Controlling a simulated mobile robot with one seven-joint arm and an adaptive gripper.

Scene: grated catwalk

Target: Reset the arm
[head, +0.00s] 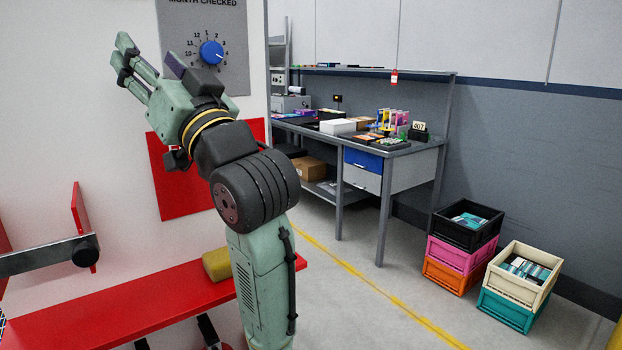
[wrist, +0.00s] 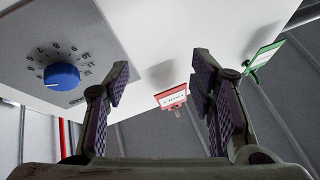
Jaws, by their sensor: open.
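My gripper (head: 120,50) is raised at the upper left of the head view, in front of the white panel (head: 110,100), and its fingers point up and left. In the wrist view my gripper (wrist: 160,74) is open, with its two dark padded fingers spread apart and nothing between them. A blue dial (head: 211,52) on a grey plate marked "MONTH CHECKED" is just right of the gripper in the head view. The dial also shows at the left of the wrist view (wrist: 61,76), beyond the left finger and apart from it.
A red shelf (head: 120,310) with a yellow block (head: 217,264) lies below my arm. A cluttered workbench (head: 400,150) stands behind, with stacked crates (head: 455,257) to its right. In the wrist view a red tag (wrist: 171,97) and a green tag (wrist: 264,56) hang beyond the fingers.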

